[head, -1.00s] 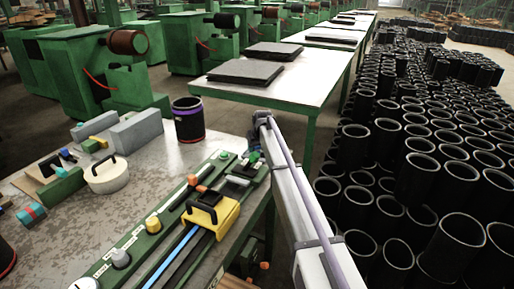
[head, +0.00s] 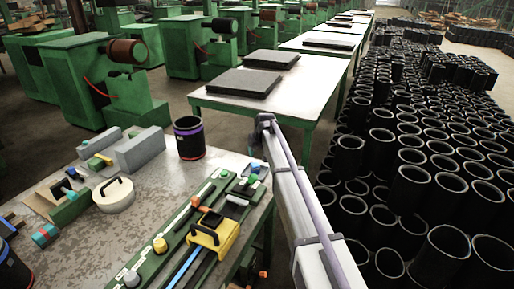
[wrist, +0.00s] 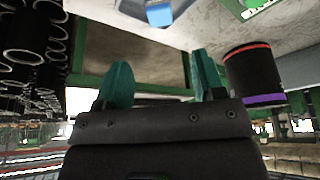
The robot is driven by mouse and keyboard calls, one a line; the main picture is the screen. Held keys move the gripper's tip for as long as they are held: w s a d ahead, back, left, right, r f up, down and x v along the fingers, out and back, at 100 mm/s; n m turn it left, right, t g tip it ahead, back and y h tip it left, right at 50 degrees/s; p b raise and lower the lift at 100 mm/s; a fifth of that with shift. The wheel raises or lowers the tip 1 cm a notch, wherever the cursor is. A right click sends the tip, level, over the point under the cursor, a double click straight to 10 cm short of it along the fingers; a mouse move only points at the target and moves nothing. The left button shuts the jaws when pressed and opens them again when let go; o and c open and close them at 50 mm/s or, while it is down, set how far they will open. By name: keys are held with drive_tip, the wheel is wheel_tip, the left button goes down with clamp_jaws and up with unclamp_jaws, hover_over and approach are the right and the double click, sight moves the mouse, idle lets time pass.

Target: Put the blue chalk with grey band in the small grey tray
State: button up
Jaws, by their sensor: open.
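My gripper (wrist: 163,82) is open and empty in the wrist view, with two teal fingers apart. In the head view only my arm shows clearly, reaching past the table's right edge; the fingers cannot be made out. A small blue piece (head: 254,168) lies at the far end of the green rack; a blue thing (wrist: 160,12) shows at the top of the wrist view, beyond the fingertips. I cannot make out a grey band on either. A teal piece with a red band (head: 44,235) lies at the left. I cannot pick out the small grey tray with certainty.
A black sleeve with purple and red bands (head: 189,138) stands at the table's far edge. A green rack (head: 160,240) carries a yellow handled part (head: 212,235). A round cream lidded pot (head: 114,195) and grey blocks (head: 143,149) stand left. Many black sleeves (head: 415,185) fill the right.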

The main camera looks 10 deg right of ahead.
drive_tip(key=s+f+m+g, duration=0.1)
drive_tip(key=s+g, duration=0.3)
drive_tip(key=s, duration=4.1)
drive_tip(key=shift+a+f+m+g+h, duration=0.15)
drive_tip(key=shift+a+m+g+h, duration=0.15)
drive_tip(key=shift+a+m+h, duration=0.15)
drive_tip(key=shift+s, duration=0.1)
